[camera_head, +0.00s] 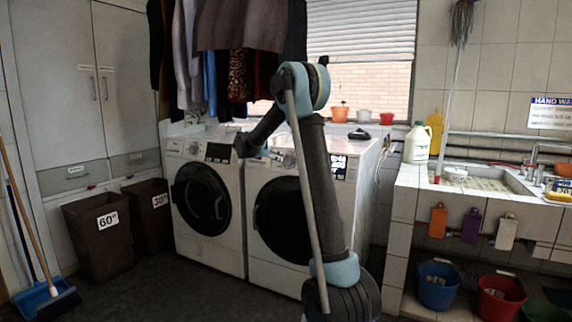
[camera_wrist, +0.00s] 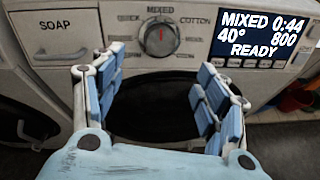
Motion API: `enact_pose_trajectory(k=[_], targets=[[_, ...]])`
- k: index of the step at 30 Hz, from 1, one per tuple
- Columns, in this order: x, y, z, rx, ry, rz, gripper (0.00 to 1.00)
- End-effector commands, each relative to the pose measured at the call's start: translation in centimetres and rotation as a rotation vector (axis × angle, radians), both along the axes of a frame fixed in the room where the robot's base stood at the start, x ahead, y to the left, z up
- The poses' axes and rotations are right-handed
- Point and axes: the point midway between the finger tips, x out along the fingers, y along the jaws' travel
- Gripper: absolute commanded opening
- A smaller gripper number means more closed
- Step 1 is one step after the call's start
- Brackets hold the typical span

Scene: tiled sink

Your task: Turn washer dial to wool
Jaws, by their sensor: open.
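The washer dial (camera_wrist: 160,39) is a round grey knob with a red mark at its top, pointing up at MIXED. COTTON is at its upper right and a label like QUICK at its upper left; lower labels are too blurred to read. My gripper (camera_wrist: 160,62) is open, its blue-padded fingers on either side below the dial, with nothing between them. I cannot tell whether it touches the panel. The display (camera_wrist: 255,38) reads MIXED, 0:44, 40°, 800, READY. In the head view, my arm partly hides the right washer (camera_head: 278,268) and its dial.
A soap drawer (camera_wrist: 66,37) is left of the dial. The left washer (camera_head: 208,245) stands beside the right one. Clothes (camera_head: 235,25) hang above. Two brown baskets (camera_head: 98,235) stand left, and a tiled sink (camera_head: 490,180) is right. The floor in front is clear.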

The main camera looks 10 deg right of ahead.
Motion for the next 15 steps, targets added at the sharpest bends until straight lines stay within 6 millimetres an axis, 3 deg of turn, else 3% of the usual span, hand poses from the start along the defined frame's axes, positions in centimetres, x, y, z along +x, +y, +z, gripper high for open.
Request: enact_pose_trajectory(k=[15], targets=[[6.7,-5.4,-3.5,0.001,0.0,-0.003,0.67]])
